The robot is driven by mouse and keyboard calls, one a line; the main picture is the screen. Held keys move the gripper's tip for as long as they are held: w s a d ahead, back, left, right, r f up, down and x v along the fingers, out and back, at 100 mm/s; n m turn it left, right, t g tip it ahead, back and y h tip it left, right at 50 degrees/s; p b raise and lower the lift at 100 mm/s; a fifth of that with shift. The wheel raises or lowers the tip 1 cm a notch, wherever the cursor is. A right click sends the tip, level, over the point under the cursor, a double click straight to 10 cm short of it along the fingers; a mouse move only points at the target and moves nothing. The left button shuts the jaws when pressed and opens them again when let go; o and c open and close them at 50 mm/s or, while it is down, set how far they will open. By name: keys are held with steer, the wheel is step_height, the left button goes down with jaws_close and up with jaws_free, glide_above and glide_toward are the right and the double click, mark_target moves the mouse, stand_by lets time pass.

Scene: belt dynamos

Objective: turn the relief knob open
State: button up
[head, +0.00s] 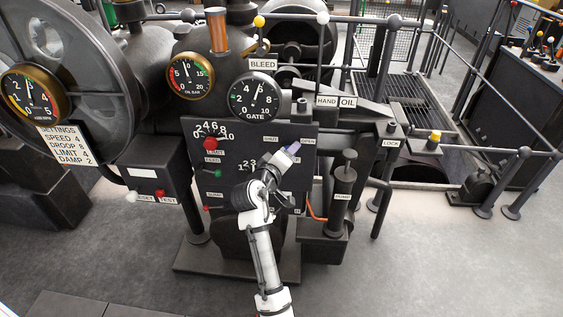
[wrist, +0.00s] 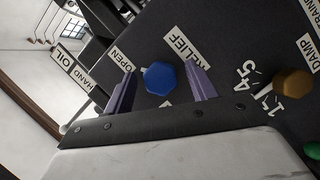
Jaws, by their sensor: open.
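The relief knob (wrist: 160,78) is a blue faceted knob on the dark panel, below the RELIEF label (wrist: 183,46) in the wrist view. The OPEN label (wrist: 123,58) is to its upper left. My gripper (head: 292,149) is open, its purple fingers on either side of the knob in the wrist view, with a gap on both sides. I cannot tell how deep the fingers reach along it. In the head view my gripper is in front of the panel's upper right, and I cannot make out the knob.
An amber knob (wrist: 292,83) sits near the DAMP label, to the right in the wrist view. On the panel are a red knob (head: 210,144) and a green one (head: 218,174). The hand oil (head: 336,101) lever housing and a pump (head: 343,178) stand right of my arm.

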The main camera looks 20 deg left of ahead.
steer(key=d+b+v, duration=0.1)
steer(key=b+v, duration=0.1)
steer(key=v, duration=1.1)
steer(key=shift+s+a, duration=0.3)
steer(key=shift+a, duration=0.1)
steer(key=shift+r, duration=0.15)
